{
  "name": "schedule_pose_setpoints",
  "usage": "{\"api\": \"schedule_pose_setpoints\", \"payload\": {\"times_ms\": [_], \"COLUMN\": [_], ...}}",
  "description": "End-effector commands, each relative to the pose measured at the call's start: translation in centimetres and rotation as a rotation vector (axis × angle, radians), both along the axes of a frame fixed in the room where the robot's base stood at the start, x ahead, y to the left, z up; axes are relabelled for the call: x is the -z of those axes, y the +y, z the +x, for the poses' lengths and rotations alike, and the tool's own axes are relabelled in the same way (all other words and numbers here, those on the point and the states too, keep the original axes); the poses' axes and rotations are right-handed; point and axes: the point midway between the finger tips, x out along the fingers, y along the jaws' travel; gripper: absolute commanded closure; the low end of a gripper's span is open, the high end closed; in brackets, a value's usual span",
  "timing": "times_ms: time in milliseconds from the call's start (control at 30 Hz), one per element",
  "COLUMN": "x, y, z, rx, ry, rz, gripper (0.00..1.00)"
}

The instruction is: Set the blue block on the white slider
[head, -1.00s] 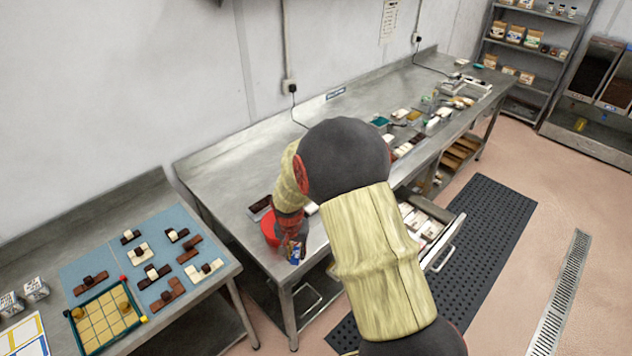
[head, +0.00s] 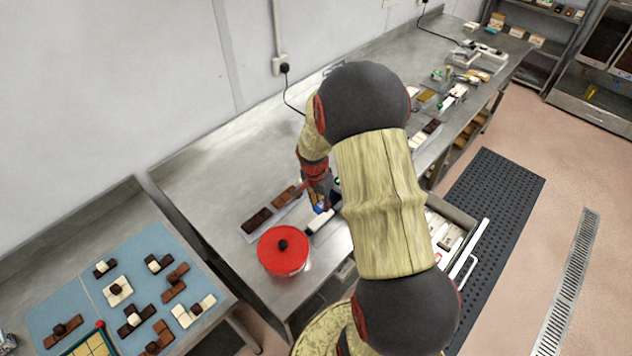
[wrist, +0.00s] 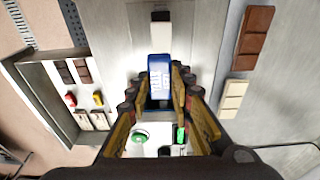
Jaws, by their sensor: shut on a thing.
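The blue block (wrist: 160,75) with white lettering is between the fingers of my gripper (wrist: 161,92) in the wrist view. My gripper is shut on it. In the head view, the blue block (head: 319,208) shows as a small patch under my gripper (head: 322,200), low over the bench and right of the red pot. A white bar with a dark far end, which looks like the white slider (wrist: 161,38), extends beyond the block in the wrist view. It also shows in the head view (head: 321,221). I cannot tell whether the block touches it. My arm hides part of this area.
A red lidded pot (head: 284,255) stands left of my gripper. Chocolate bars (head: 257,220) lie on a tray behind it. An open drawer (wrist: 83,95) holds several small items. A white part with a green knob (wrist: 140,136) sits below the fingers. The bench's back left is clear.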

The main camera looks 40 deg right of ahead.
Motion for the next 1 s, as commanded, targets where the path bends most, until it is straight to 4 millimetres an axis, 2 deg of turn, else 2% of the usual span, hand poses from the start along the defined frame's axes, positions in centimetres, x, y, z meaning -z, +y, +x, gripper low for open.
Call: {"api": "schedule_pose_setpoints", "payload": {"times_ms": [367, 800, 1000], "x": [1.2, 5.2, 6.3], "y": [0.0, 0.0, 0.0], "z": [0.0, 0.0, 0.0], "rx": [-0.001, -0.001, -0.001], "ry": [0.001, 0.000, 0.000], "rz": [0.001, 0.000, 0.000], "gripper": [0.99, 0.99, 0.99]}}
